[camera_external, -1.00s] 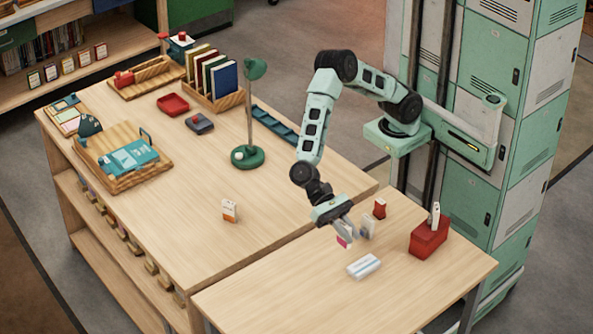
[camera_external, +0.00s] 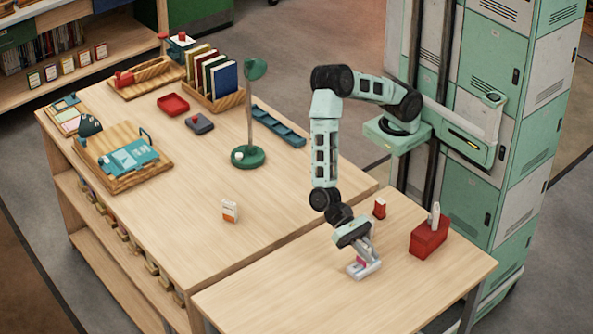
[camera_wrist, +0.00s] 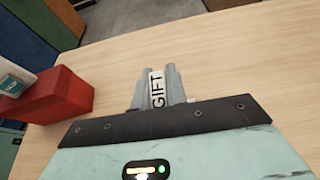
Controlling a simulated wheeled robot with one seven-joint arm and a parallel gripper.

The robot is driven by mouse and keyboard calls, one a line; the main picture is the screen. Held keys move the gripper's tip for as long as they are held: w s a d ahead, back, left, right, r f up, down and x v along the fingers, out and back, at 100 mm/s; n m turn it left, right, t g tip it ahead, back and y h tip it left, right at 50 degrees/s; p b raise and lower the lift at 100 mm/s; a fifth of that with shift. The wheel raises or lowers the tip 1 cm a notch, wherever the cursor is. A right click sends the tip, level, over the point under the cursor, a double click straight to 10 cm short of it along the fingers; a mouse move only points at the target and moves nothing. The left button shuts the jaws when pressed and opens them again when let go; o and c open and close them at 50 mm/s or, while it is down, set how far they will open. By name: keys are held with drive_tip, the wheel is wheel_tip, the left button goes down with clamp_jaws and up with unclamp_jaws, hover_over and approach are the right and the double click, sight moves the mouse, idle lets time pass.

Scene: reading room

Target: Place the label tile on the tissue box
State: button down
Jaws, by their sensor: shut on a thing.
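My gripper (camera_external: 363,258) is shut on the label tile (camera_external: 361,264), a small white piece with a pink patch. In the wrist view, the label tile (camera_wrist: 158,90) shows the word GIFT between the fingers (camera_wrist: 156,74). A low white box with a pale stripe (camera_external: 372,270) lies on the front table directly under the fingertips. The fingers and tile partly hide it, and I cannot tell whether the tile touches it. A red box (camera_external: 429,240) with a white upright piece in it stands to the right; I cannot tell for sure which box is the tissue box.
The red box (camera_wrist: 50,108) is at the left in the wrist view. A small red item (camera_external: 379,209) stands behind my gripper. A small white and orange box (camera_external: 230,211) stands on the larger table. The front table's near left area (camera_external: 290,290) is clear.

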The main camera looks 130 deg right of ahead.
drive_tip(key=shift+f, duration=0.25)
drive_tip(key=shift+f, duration=0.1)
drive_tip(key=shift+f, duration=0.1)
drive_tip(key=c, duration=1.4)
unclamp_jaws()
